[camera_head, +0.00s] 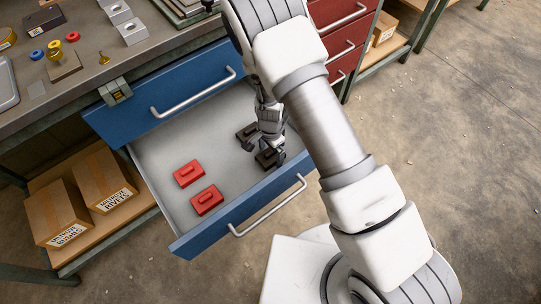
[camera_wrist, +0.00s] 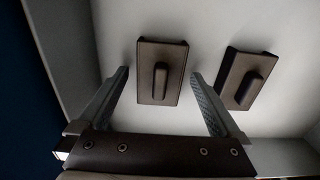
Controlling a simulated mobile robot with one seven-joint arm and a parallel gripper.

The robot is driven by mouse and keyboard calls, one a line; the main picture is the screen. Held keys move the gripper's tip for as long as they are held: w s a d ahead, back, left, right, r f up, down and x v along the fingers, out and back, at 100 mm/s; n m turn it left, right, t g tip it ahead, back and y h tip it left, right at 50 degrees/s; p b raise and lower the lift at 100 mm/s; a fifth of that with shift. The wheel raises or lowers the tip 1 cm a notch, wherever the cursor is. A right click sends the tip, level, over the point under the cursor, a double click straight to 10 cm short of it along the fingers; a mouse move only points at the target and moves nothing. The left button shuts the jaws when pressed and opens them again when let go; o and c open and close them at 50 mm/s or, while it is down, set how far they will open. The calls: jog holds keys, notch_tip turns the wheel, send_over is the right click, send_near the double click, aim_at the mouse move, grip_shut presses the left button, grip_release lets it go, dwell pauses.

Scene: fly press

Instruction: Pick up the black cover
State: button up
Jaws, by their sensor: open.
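Two black covers lie flat in the open blue drawer, each a rectangular plate with a raised rounded grip. In the wrist view one cover (camera_wrist: 146,88) is ahead of and between the fingertips; the other cover (camera_wrist: 228,92) is to the right, beyond the right finger. My gripper (camera_wrist: 160,75) is open, with nothing held between its fingers. In the head view my gripper (camera_head: 264,152) points down into the drawer over the covers, at the back cover (camera_head: 242,134) and front cover (camera_head: 262,161), and partly hides them. I cannot tell whether a finger touches a cover.
Two red covers, a back one (camera_head: 188,173) and a front one (camera_head: 207,200), lie left of the black ones in the drawer (camera_head: 165,150). Its front panel (camera_head: 205,238) and walls bound the space. A shut blue drawer (camera_head: 180,90) and the workbench stand above.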

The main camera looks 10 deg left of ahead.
jog(key=c, duration=1.4)
jog(key=shift+r, duration=0.1)
